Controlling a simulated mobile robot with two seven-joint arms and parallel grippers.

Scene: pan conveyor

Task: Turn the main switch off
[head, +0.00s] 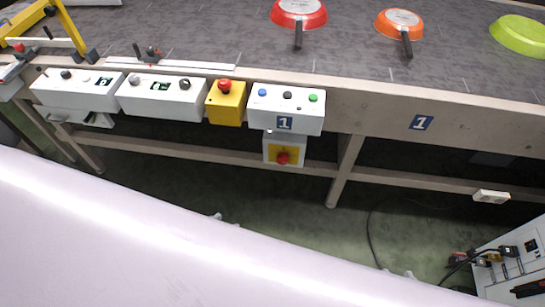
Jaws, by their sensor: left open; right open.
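A red rotary switch (283,158) sits on a yellow plate on a small white box (284,139), which hangs below the conveyor's front rail. It looks like the main switch. The exact angle of its knob is too small to tell. Above it is a white control box (286,113) marked 1, with blue, black and green buttons. Neither of my grippers can be made out in the head view. A large pale part of my own body fills the bottom of the view, and nothing is seen touching the switch.
A yellow box with a red emergency button (225,104) and two white control boxes (160,99) line the rail to the left. Red (299,13), orange (400,23) and green (522,35) pans lie on the belt. A table leg (344,172) stands right of the switch. A cabled white unit (517,262) is lower right.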

